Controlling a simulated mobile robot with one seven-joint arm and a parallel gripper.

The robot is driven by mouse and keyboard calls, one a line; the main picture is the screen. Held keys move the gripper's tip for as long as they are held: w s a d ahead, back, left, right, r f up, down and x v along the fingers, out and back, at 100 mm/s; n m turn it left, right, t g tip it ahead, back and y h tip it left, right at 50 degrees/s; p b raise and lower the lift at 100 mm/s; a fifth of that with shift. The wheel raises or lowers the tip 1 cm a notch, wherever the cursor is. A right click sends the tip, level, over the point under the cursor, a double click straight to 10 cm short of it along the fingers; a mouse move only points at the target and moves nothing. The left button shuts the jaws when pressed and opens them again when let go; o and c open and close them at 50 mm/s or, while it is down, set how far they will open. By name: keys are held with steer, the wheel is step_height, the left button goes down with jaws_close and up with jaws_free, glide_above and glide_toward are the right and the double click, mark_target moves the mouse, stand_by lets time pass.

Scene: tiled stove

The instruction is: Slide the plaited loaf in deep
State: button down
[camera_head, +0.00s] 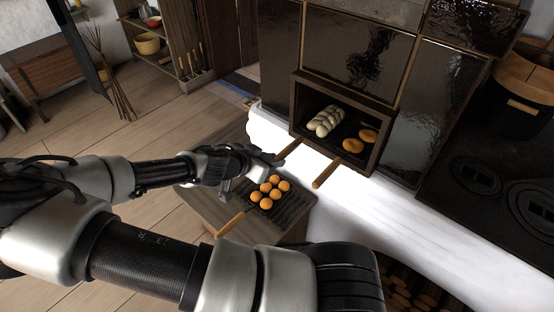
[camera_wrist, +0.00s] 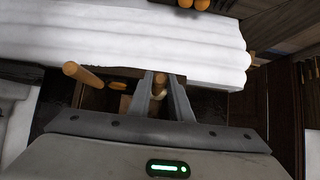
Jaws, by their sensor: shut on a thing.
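The pale plaited loaf (camera_head: 325,121) lies inside the open oven compartment (camera_head: 378,158), on the left side, on a dark pan with a wooden handle (camera_head: 289,151) sticking out of the front. My gripper (camera_head: 273,160) is at the outer end of this handle, outside the opening. In the wrist view my gripper (camera_wrist: 161,88) has its two fingers closed around a wooden handle (camera_wrist: 160,79). The loaf cannot be made out in the wrist view. The pan under the loaf is mostly hidden.
To the loaf's right are golden round breads (camera_head: 360,142) and a second wooden handle (camera_head: 326,172), which projects from the opening. A white ledge (camera_head: 385,208) runs below. A tray of several orange rolls (camera_head: 270,193) sits below my gripper. A dark stovetop (camera_head: 480,195) is at right.

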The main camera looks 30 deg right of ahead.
mark_target(295, 142)
steer(key=shift+d, duration=0.15)
steer(key=shift+w+d+b, duration=0.4)
steer(key=shift+w+d, duration=0.15)
steer(key=shift+d, duration=0.95)
steer(key=shift+w+d+b, duration=0.35)
steer(key=shift+w+d, duration=0.2)
steer(key=shift+d, duration=0.95)
steer(key=shift+w+d+b, duration=0.4)
steer(key=shift+w+d, duration=0.15)
steer(key=shift+d, duration=0.95)
steer(key=c, duration=1.5)
jaws_free()
steer(key=shift+c, duration=0.2)
steer(key=p+v, duration=0.3)
steer(key=v, duration=1.4)
steer(key=shift+a+r+p, duration=0.15)
steer(key=shift+p, duration=0.2)
